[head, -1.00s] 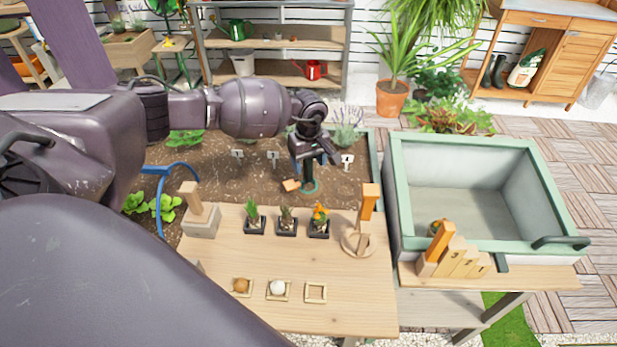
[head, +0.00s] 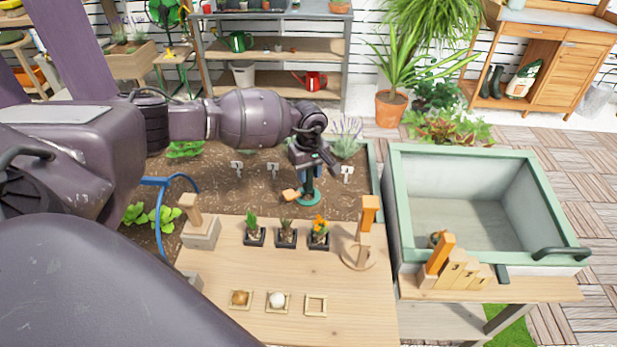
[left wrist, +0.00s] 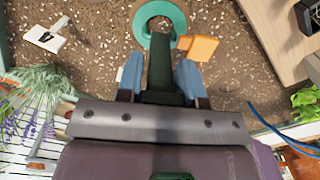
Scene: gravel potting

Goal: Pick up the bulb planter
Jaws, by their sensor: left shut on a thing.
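The bulb planter (head: 309,188) stands in the soil bed behind the table, with a dark green upright shaft and a teal ring at its foot. In the left wrist view the dark shaft of the planter (left wrist: 160,52) runs up to the teal ring. My left gripper (head: 309,171) points down over it. Its blue fingers lie on both sides of the shaft, and the gripper (left wrist: 160,78) is shut on it. The ring still appears at soil level. A small orange-tan wooden piece (left wrist: 203,47) is beside the ring; I cannot tell whether it is attached. My right gripper is out of view.
A wooden table (head: 225,268) in front holds several small potted plants, square frames and wooden stands. A green-rimmed trough (head: 393,190) is at right. White number markers (head: 347,175) stand in the soil. A blue hose (head: 160,205) lies at left.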

